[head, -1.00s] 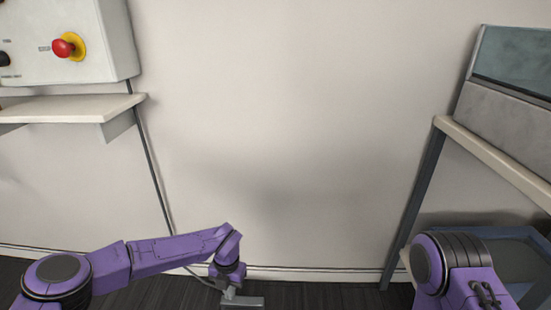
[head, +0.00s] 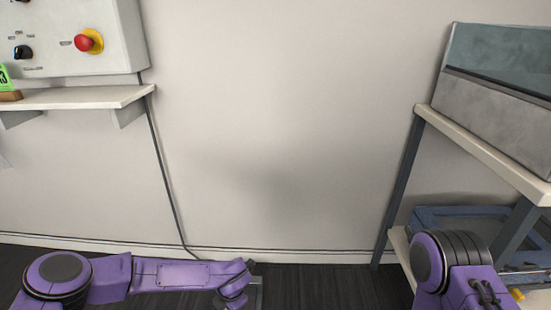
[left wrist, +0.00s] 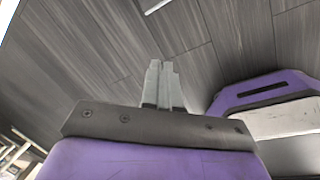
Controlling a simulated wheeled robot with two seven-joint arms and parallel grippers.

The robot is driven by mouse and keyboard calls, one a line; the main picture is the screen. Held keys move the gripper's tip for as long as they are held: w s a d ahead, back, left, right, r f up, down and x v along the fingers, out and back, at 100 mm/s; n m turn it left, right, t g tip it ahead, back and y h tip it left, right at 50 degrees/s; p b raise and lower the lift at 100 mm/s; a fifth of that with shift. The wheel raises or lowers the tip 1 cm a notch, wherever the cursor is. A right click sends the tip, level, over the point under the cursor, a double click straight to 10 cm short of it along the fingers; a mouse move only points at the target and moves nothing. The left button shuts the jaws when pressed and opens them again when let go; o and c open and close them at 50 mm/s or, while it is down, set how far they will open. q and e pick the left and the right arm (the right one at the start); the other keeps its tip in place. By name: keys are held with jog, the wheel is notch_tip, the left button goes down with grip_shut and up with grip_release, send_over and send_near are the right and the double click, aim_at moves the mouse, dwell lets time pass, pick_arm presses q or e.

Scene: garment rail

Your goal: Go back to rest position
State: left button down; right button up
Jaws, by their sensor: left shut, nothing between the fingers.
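My left arm comes in from the lower left in the head view and lies low and almost level along the bottom. My left gripper (left wrist: 162,72) shows in the left wrist view, its two grey fingers together with nothing between them, over the dark plank floor. In the head view the left gripper is mostly hidden at the bottom edge behind the wrist. My right arm's shoulder shows at the lower right of the head view, but the right gripper is out of view.
A white control box with a red button (head: 84,43) hangs at the upper left above a white shelf (head: 80,98). A shelving unit (head: 480,150) stands at the right, with a blue crate (head: 450,215) low on it. The bare wall and floor between them are clear.

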pick_arm(q)
jog(key=s+a+f+m+t+b, duration=0.1)
jog(key=s+f+m+b, duration=0.2)
jog(key=s+f+m, duration=0.6)
jog(key=s+a+f+m+t+b, duration=0.15)
jog(key=s+f+m+b, duration=0.4)
jog(key=s, duration=0.65)
jog(key=s+a+f+m+g+b, duration=0.1)
jog(key=s+a+f+m+b, duration=0.15)
jog(key=s+a+m, duration=0.35)
jog(key=s+a+f+m+g+b, duration=0.1)
jog(key=s+a+f+b, duration=0.15)
jog(key=s+a, duration=0.4)
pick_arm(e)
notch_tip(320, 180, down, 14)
pick_arm(q)
jog(key=w+r+p, duration=0.1)
jog(key=r+p, duration=1.7)
jog(key=r, duration=0.1)
jog(key=w+a+r+t+y+p, duration=0.1)
jog(key=w+r+p, duration=0.1)
jog(key=r+p, duration=1.7)
jog(key=shift+w+a+r+n+p, duration=0.15)
jog(key=shift+a+r+n+p, duration=0.15)
jog(key=shift+r+n, duration=0.1)
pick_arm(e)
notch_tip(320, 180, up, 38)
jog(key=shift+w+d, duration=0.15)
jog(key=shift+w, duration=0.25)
